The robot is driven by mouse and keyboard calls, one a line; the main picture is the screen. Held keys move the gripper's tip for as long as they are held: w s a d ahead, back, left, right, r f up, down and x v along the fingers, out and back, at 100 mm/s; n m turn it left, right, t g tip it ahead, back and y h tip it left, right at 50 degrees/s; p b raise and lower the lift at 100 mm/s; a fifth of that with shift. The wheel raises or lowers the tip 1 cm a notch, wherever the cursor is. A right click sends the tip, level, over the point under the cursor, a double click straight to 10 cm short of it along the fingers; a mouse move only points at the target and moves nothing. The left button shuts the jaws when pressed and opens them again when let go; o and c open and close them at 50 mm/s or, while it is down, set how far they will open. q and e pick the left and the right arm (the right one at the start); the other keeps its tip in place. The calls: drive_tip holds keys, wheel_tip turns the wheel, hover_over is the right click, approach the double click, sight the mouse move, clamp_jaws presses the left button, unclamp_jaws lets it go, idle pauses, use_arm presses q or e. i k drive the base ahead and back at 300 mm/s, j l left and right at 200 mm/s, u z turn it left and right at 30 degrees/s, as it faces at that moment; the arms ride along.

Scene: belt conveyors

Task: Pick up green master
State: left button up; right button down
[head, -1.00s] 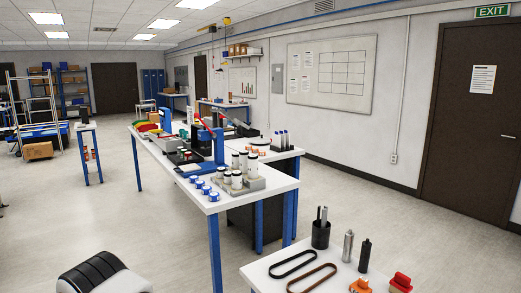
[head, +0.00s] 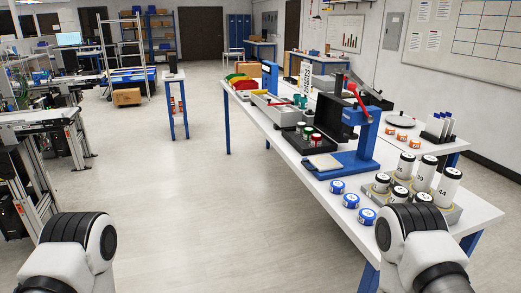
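The green master is too small to pick out with certainty. A small black tray (head: 290,139) on the white bench holds little cylinders with green and red on them, left of the blue press stand. Teal-green pieces (head: 299,101) also show farther back on the bench, in or beside a grey box. Parts of both my arms stand at the bottom left and bottom right. Neither gripper is in view.
The white bench (head: 336,211) runs away on the right, with a blue press stand (head: 360,155), blue-and-white round pieces (head: 351,201) and numbered white cylinders (head: 448,187). Conveyor frames (head: 40,128) stand at the left. Open floor (head: 190,200) lies between.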

sight(308, 132)
drive_tip(key=i+z, duration=0.25)
drive_tip(key=i+j+z, duration=0.25)
drive_tip(key=i, duration=0.2)
drive_tip(key=i+j+z, duration=0.2)
drive_tip(key=z, duration=0.2)
drive_tip(key=i+j+z, duration=0.15)
drive_tip(key=j+z, duration=0.2)
drive_tip(key=i+j+z, duration=0.1)
drive_tip(key=j+z, duration=0.3)
